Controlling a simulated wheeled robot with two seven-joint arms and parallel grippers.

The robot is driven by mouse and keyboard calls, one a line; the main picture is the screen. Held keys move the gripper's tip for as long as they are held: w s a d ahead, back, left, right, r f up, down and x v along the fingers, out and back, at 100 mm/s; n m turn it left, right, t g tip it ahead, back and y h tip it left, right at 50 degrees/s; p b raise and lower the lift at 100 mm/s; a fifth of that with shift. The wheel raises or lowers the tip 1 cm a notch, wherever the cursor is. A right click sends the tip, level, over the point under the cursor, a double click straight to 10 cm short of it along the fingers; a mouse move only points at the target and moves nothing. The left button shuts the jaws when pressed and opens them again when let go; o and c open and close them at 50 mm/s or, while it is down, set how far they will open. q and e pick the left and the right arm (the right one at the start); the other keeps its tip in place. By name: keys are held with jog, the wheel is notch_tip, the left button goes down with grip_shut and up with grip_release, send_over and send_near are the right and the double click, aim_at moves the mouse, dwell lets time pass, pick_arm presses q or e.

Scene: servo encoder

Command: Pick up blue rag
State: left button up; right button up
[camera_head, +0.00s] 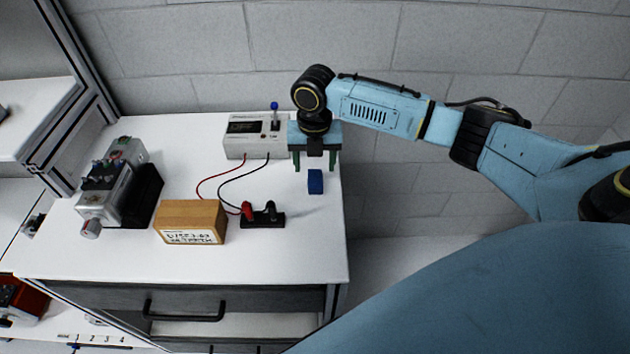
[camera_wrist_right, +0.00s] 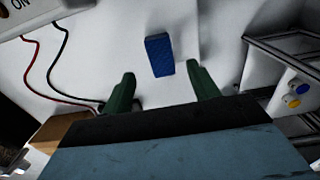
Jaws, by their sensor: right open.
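The blue rag (camera_head: 315,182) is a small folded block lying on the white tabletop near its right edge. It also shows in the right wrist view (camera_wrist_right: 159,55), ahead of the fingers and roughly between their lines. My right gripper (camera_head: 315,167) hangs above the table with its two green fingers apart and nothing between them. In the right wrist view its open fingertips (camera_wrist_right: 160,82) stand either side of the rag's near end, not touching it. My left gripper is not in view.
A white power supply (camera_head: 240,135) with red and black leads stands left of the gripper. A black terminal block (camera_head: 263,218), a wooden box (camera_head: 191,221) and a grey motor assembly (camera_head: 115,187) stand further left. The white table (camera_head: 270,265) is clear in front.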

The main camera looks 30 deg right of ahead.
aim_at(316, 179)
notch_tip(316, 179, down, 2)
jog(key=shift+s+f, duration=0.1)
notch_tip(316, 179, down, 2)
jog(key=shift+f, duration=0.15)
jog(key=shift+d+f, duration=0.1)
jog(key=shift+f, duration=0.2)
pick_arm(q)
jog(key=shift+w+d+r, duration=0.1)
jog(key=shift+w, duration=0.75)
pick_arm(e)
jog(key=c, duration=1.1)
jog(key=shift+o, duration=0.2)
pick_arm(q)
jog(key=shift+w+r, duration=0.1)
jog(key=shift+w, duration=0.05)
pick_arm(e)
notch_tip(316, 179, up, 10)
